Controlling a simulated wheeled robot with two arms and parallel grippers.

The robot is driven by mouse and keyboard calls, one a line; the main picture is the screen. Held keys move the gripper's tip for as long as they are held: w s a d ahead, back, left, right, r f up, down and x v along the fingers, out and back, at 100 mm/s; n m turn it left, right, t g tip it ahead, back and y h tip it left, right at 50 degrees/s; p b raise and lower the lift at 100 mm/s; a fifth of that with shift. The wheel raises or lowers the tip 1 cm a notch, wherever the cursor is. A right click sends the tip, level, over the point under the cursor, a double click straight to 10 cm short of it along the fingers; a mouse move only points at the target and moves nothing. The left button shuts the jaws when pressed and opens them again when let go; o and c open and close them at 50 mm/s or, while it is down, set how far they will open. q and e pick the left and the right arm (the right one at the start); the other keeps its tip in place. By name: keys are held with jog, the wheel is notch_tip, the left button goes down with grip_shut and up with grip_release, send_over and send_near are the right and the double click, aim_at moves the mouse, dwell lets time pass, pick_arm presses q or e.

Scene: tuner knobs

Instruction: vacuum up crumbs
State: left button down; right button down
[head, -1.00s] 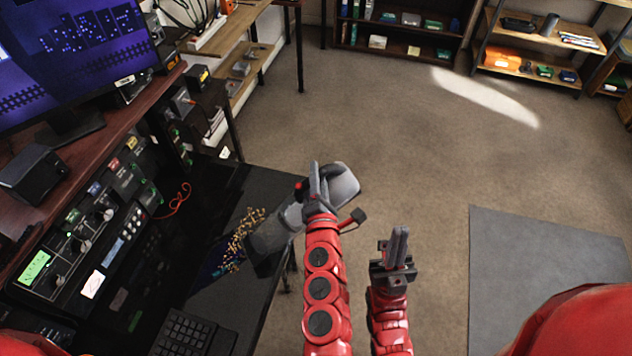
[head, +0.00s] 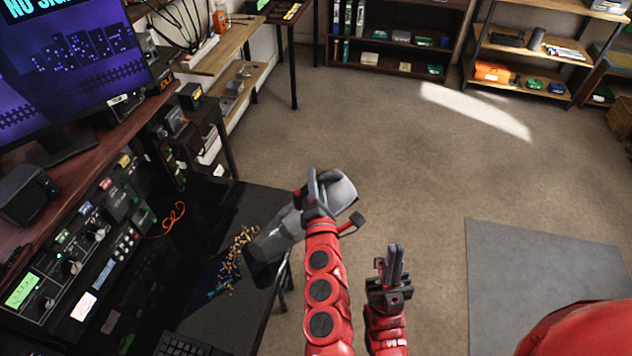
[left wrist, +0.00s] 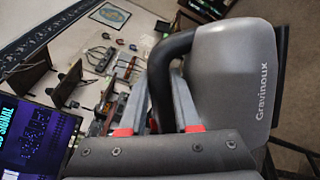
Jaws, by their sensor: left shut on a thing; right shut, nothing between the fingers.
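My left gripper (head: 318,192) is shut on the handle of a grey handheld vacuum (head: 342,190). In the left wrist view the vacuum's grey body (left wrist: 232,75) and dark handle (left wrist: 165,75) show close up between the fingers. The vacuum's clear, dark-tipped nozzle (head: 268,252) points down and left over the black desk, beside the crumbs. The tan crumbs (head: 238,245) lie in a scattered strip on the desk, left of the nozzle. I cannot tell whether the nozzle touches the desk. My right gripper (head: 391,262) is shut and empty, over the floor right of the left arm.
The black desk (head: 225,320) holds a keyboard (head: 182,345) and a red cable (head: 172,217). Radio panels (head: 90,245), a speaker (head: 25,190) and a monitor (head: 75,70) stand at the left. Open carpet lies to the right, with a grey mat (head: 550,270).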

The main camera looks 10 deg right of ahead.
pick_arm(q)
jog(key=shift+w+d+b, duration=0.3)
jog(key=shift+w+d, duration=0.05)
jog(key=shift+w, duration=0.45)
jog(key=shift+w+d+b, duration=0.3)
jog(key=shift+w, duration=0.5)
jog(key=shift+w+d+b, duration=0.2)
jog(key=shift+w, duration=0.35)
jog(key=shift+w+d+b, duration=0.15)
jog(key=shift+w+d, duration=0.05)
jog(key=shift+w, duration=0.3)
jog(key=w+b, duration=0.1)
jog(key=w+d, duration=0.1)
jog(key=w, duration=0.1)
jog(key=w+d+b, duration=0.1)
jog(key=w, duration=0.1)
jog(key=shift+b, duration=0.35)
jog(key=shift+w, duration=0.1)
